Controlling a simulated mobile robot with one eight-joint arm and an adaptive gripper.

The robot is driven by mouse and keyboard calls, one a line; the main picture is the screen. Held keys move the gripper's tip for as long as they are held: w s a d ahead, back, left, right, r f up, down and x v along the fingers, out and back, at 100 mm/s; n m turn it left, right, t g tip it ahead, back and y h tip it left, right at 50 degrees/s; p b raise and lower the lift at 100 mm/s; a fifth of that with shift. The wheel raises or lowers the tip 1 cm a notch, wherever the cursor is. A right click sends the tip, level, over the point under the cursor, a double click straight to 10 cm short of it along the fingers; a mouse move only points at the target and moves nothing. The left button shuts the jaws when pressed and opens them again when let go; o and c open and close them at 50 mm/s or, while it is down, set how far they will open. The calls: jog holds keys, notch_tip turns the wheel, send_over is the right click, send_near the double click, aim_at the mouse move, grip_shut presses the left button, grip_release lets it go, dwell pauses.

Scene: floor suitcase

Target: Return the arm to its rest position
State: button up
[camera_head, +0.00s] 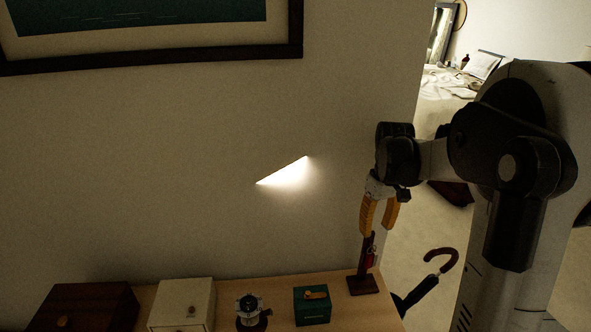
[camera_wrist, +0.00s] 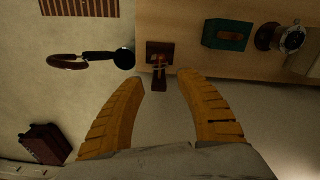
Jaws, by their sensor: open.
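My gripper (camera_head: 377,232) hangs down at the right end of a wooden tabletop (camera_head: 335,277). Its two yellow fingers are spread apart. In the wrist view the gripper (camera_wrist: 159,80) shows open with nothing between its fingers. A small dark brown stand (camera_head: 363,284) with a red item (camera_head: 372,257) hanging on it stands on the tabletop, just below the fingers. The stand also shows in the wrist view (camera_wrist: 153,47), beyond the fingertips. In the head view the fingertips overlap the top of the stand; I cannot tell whether they touch it.
On the tabletop are a green box (camera_head: 312,309), a watch on a holder (camera_head: 250,309), a white box (camera_head: 183,308) and a dark wooden box (camera_head: 85,307). An umbrella (camera_head: 428,283) stands right of the table. A dark red suitcase (camera_wrist: 45,143) is on the floor. A framed picture (camera_head: 150,55) hangs on the wall.

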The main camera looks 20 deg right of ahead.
jog(key=s+a+r+t, duration=0.1)
jog(key=s+a+t, duration=0.1)
jog(key=s+a, duration=0.2)
jog(key=s+a+r+t+b, duration=0.1)
jog(key=s+a, duration=0.3)
jog(key=a, duration=0.7)
jog(key=s+a+r+t+b, duration=0.1)
jog(key=s+a+t, duration=0.3)
jog(key=a, duration=0.4)
jog(key=shift+s+a+r, duration=0.25)
jog(key=shift+s, duration=0.35)
jog(key=shift+a, duration=0.1)
